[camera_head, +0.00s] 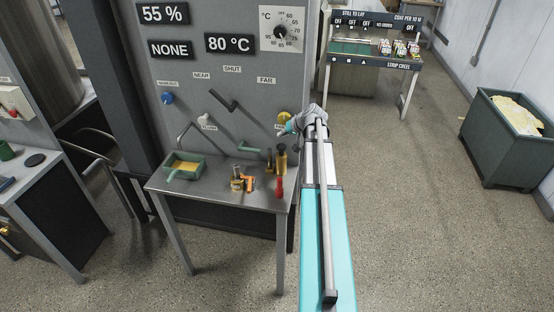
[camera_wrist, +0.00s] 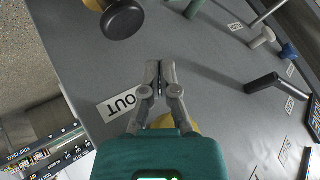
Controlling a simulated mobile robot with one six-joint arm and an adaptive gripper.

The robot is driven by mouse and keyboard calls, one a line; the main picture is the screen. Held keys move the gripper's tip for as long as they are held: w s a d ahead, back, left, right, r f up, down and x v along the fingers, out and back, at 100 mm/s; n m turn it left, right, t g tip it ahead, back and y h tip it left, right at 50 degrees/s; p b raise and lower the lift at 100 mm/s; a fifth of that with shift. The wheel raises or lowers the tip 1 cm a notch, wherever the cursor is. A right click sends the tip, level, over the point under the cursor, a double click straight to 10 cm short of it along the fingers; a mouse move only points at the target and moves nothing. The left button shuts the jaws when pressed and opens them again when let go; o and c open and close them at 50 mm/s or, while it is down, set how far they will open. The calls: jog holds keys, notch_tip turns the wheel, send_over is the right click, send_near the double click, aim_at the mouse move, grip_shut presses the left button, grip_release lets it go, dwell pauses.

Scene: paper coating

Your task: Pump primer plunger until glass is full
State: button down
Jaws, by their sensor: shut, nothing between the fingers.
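A brass cylinder with a black knob on top, which looks like the primer plunger (camera_head: 282,158), stands at the right end of the metal table. Its black knob (camera_wrist: 123,19) shows at the top of the wrist view, left of my fingertips. My gripper (camera_head: 286,131) is up at the panel's right edge, above the plunger and apart from it. In the wrist view my gripper (camera_wrist: 158,68) has its fingers together and holds nothing. I cannot make out a glass clearly or see any fill level.
The grey panel (camera_head: 221,78) behind the table (camera_head: 222,199) carries levers, knobs and displays reading 55 %, NONE and 80 °C. An OUT label (camera_wrist: 121,103) is beside my fingers. A green tray (camera_head: 185,167), brass piece (camera_head: 237,179) and red-handled tool (camera_head: 279,188) are on the table.

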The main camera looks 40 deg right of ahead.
aim_at(282, 146)
jog(key=shift+r+p, duration=1.55)
jog(key=shift+r, duration=0.25)
jog(key=shift+a, duration=0.1)
jog(key=a+f+n+g, duration=0.2)
jog(key=a+g, duration=0.1)
jog(key=a, duration=1.2)
jog(key=s+a+f+n+g+h, duration=0.1)
jog(key=s+a+g, duration=0.1)
jog(key=s+a, duration=0.3)
jog(key=s+a+f+n+g, duration=0.1)
jog(key=s+a, duration=0.5)
jog(key=a, duration=0.8)
jog(key=s+a+f+n+g+h, duration=0.1)
jog(key=s+a+g, duration=0.1)
jog(key=s+a, duration=0.3)
jog(key=a, duration=0.4)
jog(key=shift+s+a+f+n+g+h, duration=0.25)
jog(key=shift+a+f+n+g+h, duration=0.05)
jog(key=shift+f+n+g, duration=0.1)
jog(key=shift+w, duration=0.1)
